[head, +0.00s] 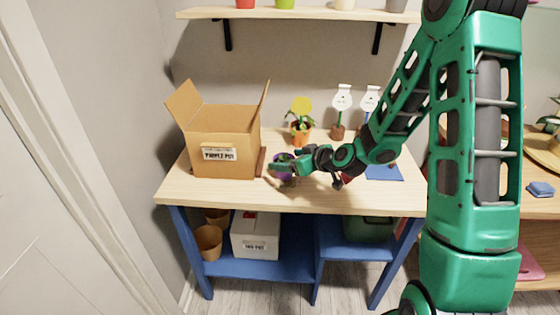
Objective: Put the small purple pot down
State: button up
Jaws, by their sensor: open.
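The small purple pot (287,181) is on the wooden tabletop (240,195), right of the cardboard box, with a little green showing at its top. My gripper (280,169) reaches in from the right at the pot and hides part of it. The gripper is open, with its fingers at the pot's sides; whether they touch it is too small to tell. The pot looks upright, but I cannot see its base clearly.
An open cardboard box (225,140) with a label stands at the left. A blue mat (384,173) lies at the right. The table's front strip is clear.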

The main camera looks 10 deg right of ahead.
jog(key=shift+v, duration=2.7)
jog(key=shift+s, duration=0.1)
